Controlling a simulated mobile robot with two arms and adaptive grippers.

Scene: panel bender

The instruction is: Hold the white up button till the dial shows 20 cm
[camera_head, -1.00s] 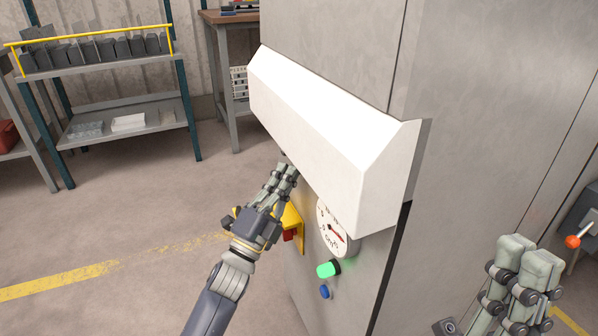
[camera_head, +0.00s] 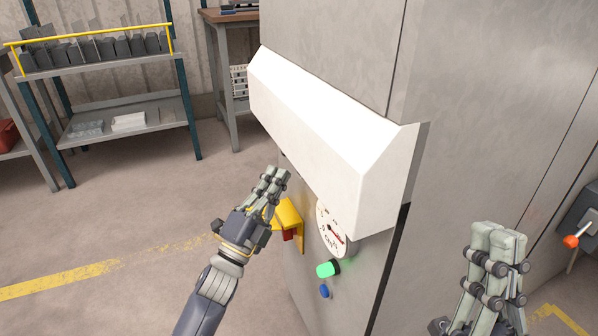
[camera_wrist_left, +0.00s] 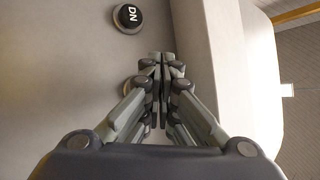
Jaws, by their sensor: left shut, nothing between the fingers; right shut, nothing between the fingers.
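My left gripper (camera_head: 274,174) is shut and empty, in the air just left of the machine's panel, near the lower edge of the white hood. In the left wrist view its closed fingers (camera_wrist_left: 161,62) partly cover a pale round button (camera_wrist_left: 129,86), whose label is hidden. A black button marked DN (camera_wrist_left: 127,17) shows beyond it. The round white dial (camera_head: 330,228) has a red needle pointing to the lower right; its top is cut off by the hood and its numbers are too small to read. My right gripper (camera_head: 499,232) is shut and empty at the lower right.
The white hood (camera_head: 310,120) juts out above the panel. A yellow guard (camera_head: 289,214) with a red part, a lit green button (camera_head: 327,269) and a blue button (camera_head: 324,291) sit near the dial. An orange-tipped lever (camera_head: 571,241) is at right. Open floor lies left.

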